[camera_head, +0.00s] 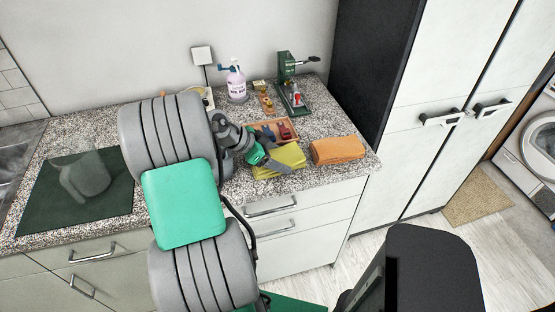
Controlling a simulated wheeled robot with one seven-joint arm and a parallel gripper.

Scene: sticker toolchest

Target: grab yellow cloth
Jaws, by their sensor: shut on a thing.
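The yellow cloth (284,160) lies on the speckled countertop, near its front edge. My gripper (284,168) is at the left part of the cloth, with its dark fingers over it. It is shut on the cloth, though the fingertips are small and the exact pinch is hard to make out. My arm hides part of the counter to the left of the cloth. The cloth still appears to rest on the counter.
An orange folded cloth (338,150) lies just right. Behind stand a shallow box of small items (262,126), a spray bottle (236,84) and a green press-like tool (290,95). A tall black-sided cabinet (366,75) bounds the right.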

